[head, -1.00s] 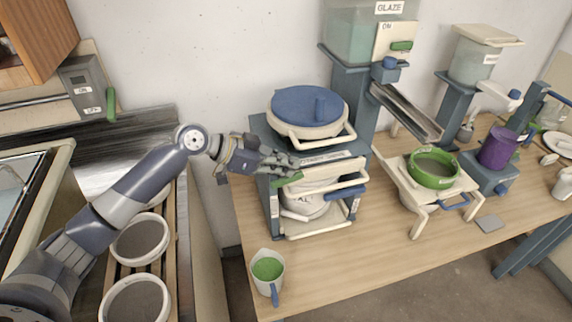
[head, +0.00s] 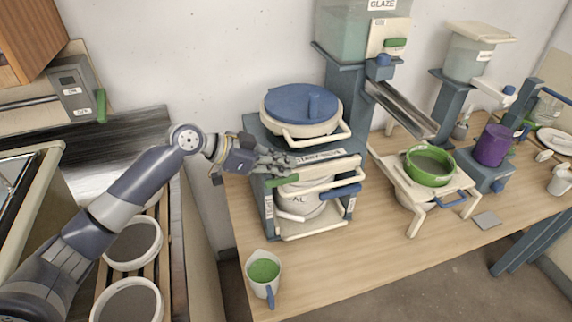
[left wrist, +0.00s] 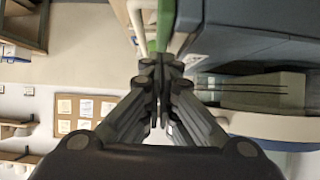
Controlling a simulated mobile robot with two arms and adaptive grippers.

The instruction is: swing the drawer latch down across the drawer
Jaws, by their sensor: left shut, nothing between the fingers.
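The green drawer latch (head: 282,181) sits at the left front of the blue and cream drawer unit (head: 268,208). It lies nearly level, just below the labelled cream drawer front (head: 330,170). My left gripper (head: 291,162) is shut and empty, just above the latch at the left end of the drawer front. Its fingers hide part of that corner. In the left wrist view the closed fingertips (left wrist: 162,68) are close below a green strip (left wrist: 184,22), which looks like the latch. I cannot tell whether they touch. My right gripper is not in view.
A lidded blue and cream pot (head: 302,108) stands on the unit. A cup of green glaze (head: 263,272) stands in front at the left table edge.

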